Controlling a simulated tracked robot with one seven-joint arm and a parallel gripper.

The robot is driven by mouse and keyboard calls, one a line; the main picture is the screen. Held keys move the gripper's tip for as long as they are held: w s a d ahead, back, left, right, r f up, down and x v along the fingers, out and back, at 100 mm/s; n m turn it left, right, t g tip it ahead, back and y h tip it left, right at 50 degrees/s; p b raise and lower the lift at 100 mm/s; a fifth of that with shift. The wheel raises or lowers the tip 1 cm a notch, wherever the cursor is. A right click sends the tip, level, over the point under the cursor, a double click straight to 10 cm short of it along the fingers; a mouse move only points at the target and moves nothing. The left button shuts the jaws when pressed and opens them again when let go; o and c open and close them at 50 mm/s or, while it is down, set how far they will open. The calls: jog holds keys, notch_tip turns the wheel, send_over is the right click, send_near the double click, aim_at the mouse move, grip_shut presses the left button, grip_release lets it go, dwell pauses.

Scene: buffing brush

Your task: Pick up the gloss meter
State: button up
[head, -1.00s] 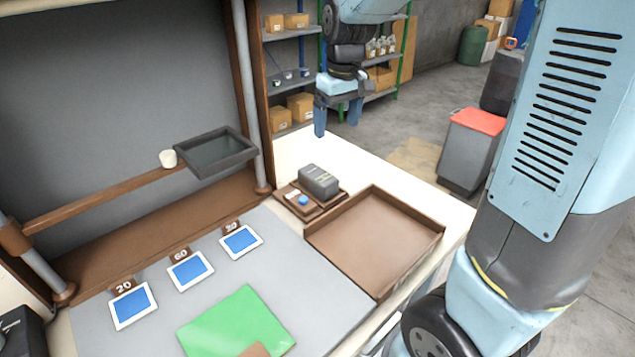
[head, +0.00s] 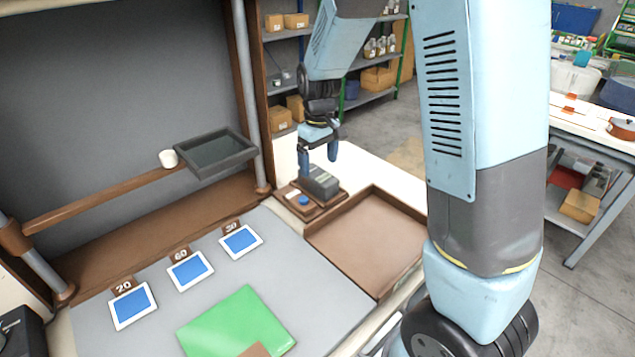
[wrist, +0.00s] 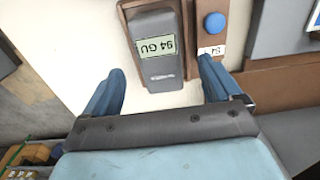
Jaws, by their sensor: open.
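The gloss meter (head: 321,184) is a dark grey block with a rounded top, resting on a small brown stand (head: 340,197) at the back right of the bench. In the wrist view the gloss meter (wrist: 158,55) shows a pale green display reading "94 GU". My gripper (head: 318,160) is above the meter in the head view, with its fingers apart and pointing down. In the wrist view my gripper (wrist: 160,85) has one blue finger on each side of the meter's near end, with nothing held between them.
A blue button (head: 304,200) sits beside the meter on the stand. A brown open tray (head: 432,237) lies just in front. A dark shelf tray (head: 250,152) and grey post (head: 245,90) stand to the left. Numbered cards and a green sheet (head: 240,318) lie on the grey mat.

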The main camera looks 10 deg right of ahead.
aim_at(318, 174)
jog(key=shift+w+a+f, duration=0.1)
jog(key=shift+f, duration=1.35)
jog(key=shift+w+f, duration=0.1)
jog(key=shift+f, duration=1.3)
jog(key=shift+c, duration=0.3)
jog(key=c, duration=1)
jog(key=shift+o, duration=0.2)
